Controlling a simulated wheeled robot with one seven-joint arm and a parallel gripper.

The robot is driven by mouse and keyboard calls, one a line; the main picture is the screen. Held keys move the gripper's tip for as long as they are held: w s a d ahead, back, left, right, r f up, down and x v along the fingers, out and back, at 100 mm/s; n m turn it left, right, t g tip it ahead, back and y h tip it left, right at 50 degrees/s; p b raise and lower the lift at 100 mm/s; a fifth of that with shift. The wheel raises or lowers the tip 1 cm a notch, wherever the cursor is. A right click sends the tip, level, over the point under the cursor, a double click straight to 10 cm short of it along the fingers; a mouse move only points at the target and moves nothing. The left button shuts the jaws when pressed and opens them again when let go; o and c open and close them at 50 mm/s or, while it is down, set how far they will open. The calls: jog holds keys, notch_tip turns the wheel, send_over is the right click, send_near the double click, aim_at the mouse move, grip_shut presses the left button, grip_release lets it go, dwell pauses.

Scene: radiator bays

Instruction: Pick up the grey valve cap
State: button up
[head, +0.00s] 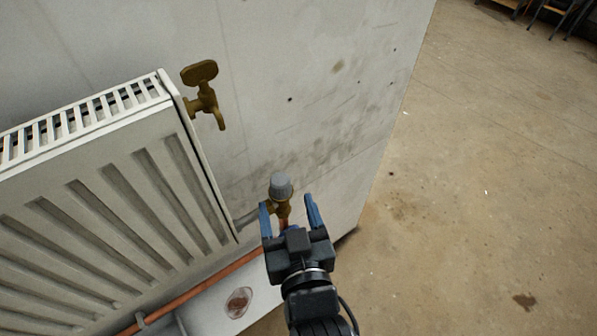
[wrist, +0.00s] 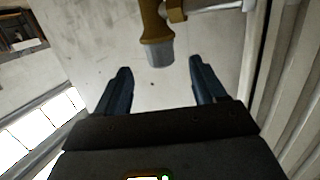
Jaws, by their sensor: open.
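The grey valve cap (head: 281,186) sits on top of a brass valve (head: 284,210) at the lower right corner of the radiator. In the wrist view the cap (wrist: 159,54) shows at the end of the brass valve body (wrist: 152,20), just beyond the fingertips and between their lines. My gripper (head: 287,202) is open, with its blue fingers spread and nothing between them. It is close in front of the valve, and I see no contact with the cap. The fingers also show in the wrist view (wrist: 160,68).
The white radiator (head: 90,200) fills the left. A brass valve with a flat handle (head: 203,90) projects at its upper corner. A copper pipe (head: 195,290) runs low along the wall (head: 310,90).

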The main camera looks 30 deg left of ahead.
aim_at(282, 191)
jog(key=shift+p+x, duration=0.55)
jog(key=shift+x, duration=2.9)
jog(key=shift+c, duration=0.2)
jog(key=c, duration=1)
jog(key=shift+r, duration=0.15)
